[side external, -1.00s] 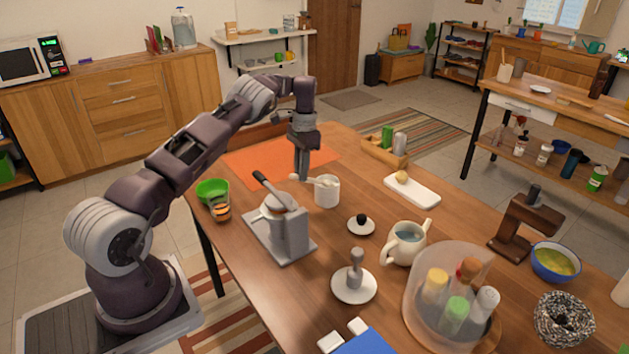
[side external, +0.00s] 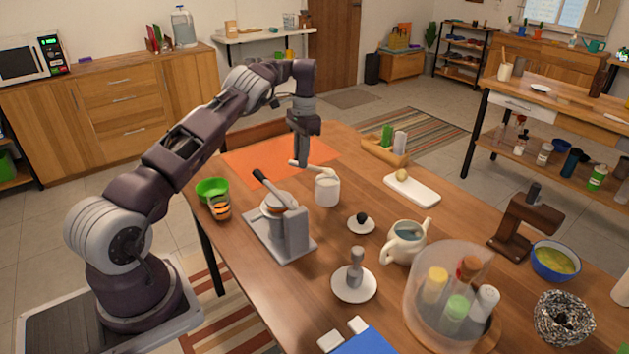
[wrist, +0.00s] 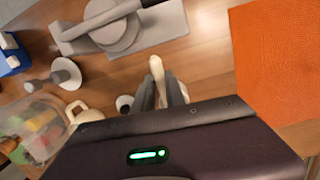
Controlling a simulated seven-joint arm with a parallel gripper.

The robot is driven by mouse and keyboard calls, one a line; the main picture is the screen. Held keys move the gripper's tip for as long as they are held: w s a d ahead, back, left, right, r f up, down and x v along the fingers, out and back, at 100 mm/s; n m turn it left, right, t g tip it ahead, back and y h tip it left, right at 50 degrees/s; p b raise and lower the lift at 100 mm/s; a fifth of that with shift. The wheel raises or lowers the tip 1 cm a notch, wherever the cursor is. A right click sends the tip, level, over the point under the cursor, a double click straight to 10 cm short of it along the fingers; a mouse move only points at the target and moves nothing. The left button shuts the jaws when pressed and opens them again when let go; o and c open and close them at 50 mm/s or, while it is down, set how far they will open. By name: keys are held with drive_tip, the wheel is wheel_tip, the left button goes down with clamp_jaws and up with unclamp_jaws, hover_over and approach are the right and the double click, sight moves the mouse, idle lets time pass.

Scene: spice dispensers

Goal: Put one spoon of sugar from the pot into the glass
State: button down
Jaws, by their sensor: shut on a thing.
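My gripper (side external: 302,164) is shut on a pale spoon (side external: 318,170) above the table. The spoon lies nearly level, its far end over the rim of the white pot (side external: 327,193). Pale sugar shows inside the pot's mouth. I cannot tell how much the spoon carries. In the wrist view the spoon (wrist: 157,70) sticks out between the fingers (wrist: 160,93); I cannot make out the pot there. A white lid with a black knob (side external: 361,223) lies on the table right of the pot. A small glass with orange bands (side external: 221,208) stands at the left edge; I cannot tell whether it is the task's glass.
A grey press (side external: 292,235) stands close in front of the pot. A green bowl (side external: 211,189) is at the left edge. A cream jug (side external: 405,243) and a clear bin of shakers (side external: 425,311) stand front right.

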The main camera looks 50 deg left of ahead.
drive_tip(key=shift+r, duration=0.45)
drive_tip(key=shift+r, duration=0.2)
drive_tip(key=shift+s+d+t, duration=0.1)
drive_tip(key=shift+t, duration=0.5)
drive_tip(key=t, duration=0.3)
drive_tip(key=shift+r, duration=0.35)
